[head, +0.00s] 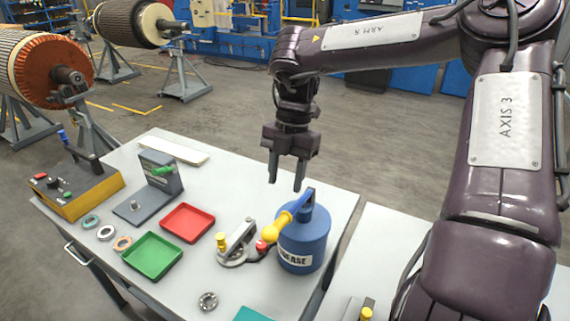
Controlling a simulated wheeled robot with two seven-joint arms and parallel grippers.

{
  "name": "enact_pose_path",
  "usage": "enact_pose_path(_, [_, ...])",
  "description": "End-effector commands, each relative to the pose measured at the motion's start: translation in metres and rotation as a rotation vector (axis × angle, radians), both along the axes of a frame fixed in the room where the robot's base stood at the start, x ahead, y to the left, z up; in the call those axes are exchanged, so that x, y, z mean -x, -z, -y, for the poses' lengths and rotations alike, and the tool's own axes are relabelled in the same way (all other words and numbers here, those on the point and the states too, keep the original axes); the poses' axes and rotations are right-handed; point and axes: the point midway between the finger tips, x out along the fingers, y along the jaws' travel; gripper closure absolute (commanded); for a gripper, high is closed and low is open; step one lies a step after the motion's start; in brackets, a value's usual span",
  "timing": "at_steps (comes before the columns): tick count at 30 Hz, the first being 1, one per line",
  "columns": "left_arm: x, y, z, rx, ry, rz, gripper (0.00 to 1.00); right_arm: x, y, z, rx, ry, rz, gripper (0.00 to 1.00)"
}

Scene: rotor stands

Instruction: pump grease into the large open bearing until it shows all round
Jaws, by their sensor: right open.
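The blue grease pump (303,240), lettered "GREASE", stands upright on the grey workbench. Its lever (291,214) slants down to the left and ends in a yellow grip. My right gripper (285,184) is open and points down, above and behind the lever, apart from it and empty. A small metal bearing (208,301) lies at the bench's front. Several rings (105,232) lie at the left; which piece is the large open bearing I cannot tell. No grease shows on any of them. My left gripper is not in view.
The workbench (330,210) also holds a metal fixture (238,246) with yellow and red knobs beside the pump, a red tray (187,222), a green tray (152,255), a grey bracket (160,178) and a control box (75,193). Rotors on stands (45,72) are behind.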

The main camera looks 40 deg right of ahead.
Motion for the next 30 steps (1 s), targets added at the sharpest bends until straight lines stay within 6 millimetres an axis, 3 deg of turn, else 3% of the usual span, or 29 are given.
enact_pose_path(12, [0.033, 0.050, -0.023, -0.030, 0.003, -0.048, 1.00, 0.003, 0.047, -0.010, -0.001, -0.001, 0.002, 0.56])
enact_pose_path(17, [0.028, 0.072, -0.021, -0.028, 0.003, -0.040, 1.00, 0.005, 0.069, -0.016, -0.001, -0.001, 0.002, 0.56])
enact_pose_path(24, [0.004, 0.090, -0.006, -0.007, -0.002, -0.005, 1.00, 0.007, 0.098, -0.024, 0.000, -0.002, 0.001, 0.56])
enact_pose_path(30, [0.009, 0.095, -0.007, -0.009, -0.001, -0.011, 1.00, 0.008, 0.106, -0.027, 0.000, -0.002, 0.001, 0.56])
